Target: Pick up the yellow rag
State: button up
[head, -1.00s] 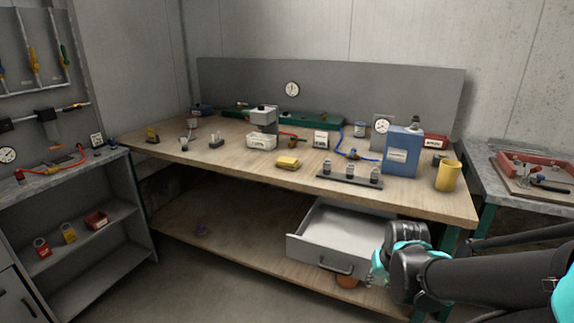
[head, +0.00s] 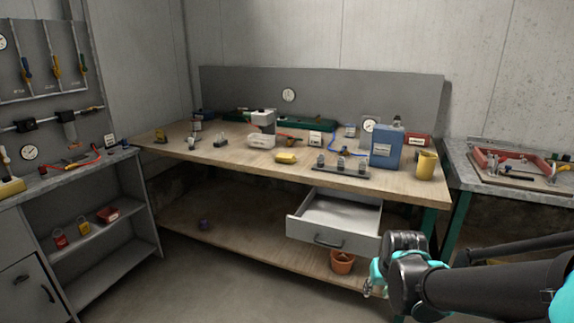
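The yellow rag (head: 286,157) is a small folded pad lying on the wooden workbench (head: 230,158), near the middle of its front half. My gripper (head: 374,284) is at the lower right, in front of the bench and below the level of its top. It is well apart from the rag, to the right of it and nearer to me. The fingers are small and partly hidden by the wrist, so I cannot tell whether they are open or shut.
An open grey drawer (head: 328,221) juts out under the bench top, close to my gripper. A white box (head: 261,141) stands left of the rag. A rack of small jars (head: 341,169), a blue canister (head: 386,147) and a yellow cup (head: 426,165) stand to its right.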

aim_at(286, 159)
jog(key=j+z, duration=0.2)
jog(key=z, duration=0.95)
jog(key=j, duration=2.6)
